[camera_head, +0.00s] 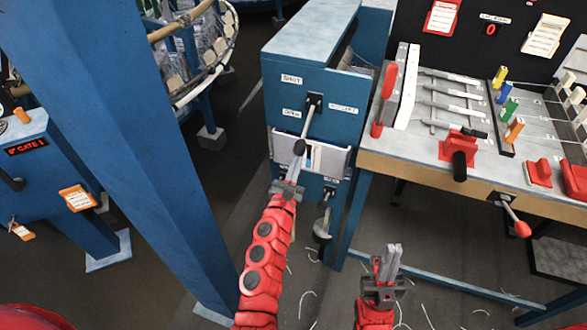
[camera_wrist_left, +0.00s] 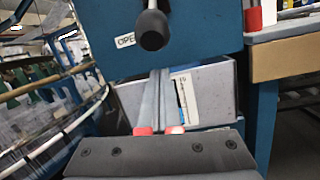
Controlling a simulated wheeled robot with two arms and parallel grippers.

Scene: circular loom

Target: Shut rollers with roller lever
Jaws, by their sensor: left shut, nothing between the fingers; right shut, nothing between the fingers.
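The roller lever (camera_head: 307,128) sticks out of the blue cabinet (camera_head: 275,104) and points down, ending in a black knob (camera_head: 300,147). A SHUT label (camera_head: 291,79) is above its pivot, and an OPEN label (camera_head: 291,112) is lower, to its left. My left gripper (camera_head: 294,168) is shut and empty, its tips just below the knob. In the left wrist view the knob (camera_wrist_left: 153,30) is just beyond the shut fingers (camera_wrist_left: 158,75); I cannot tell whether they touch. My right gripper (camera_head: 391,252) is shut and empty, lower right, away from the lever.
A holder with papers (camera_head: 325,157) is on the cabinet front below the lever. A second lever (camera_head: 323,222) hangs lower. A workbench (camera_head: 420,172) with red fixtures and coloured pegs stands to the right. A blue post (camera_head: 120,130) rises on the left.

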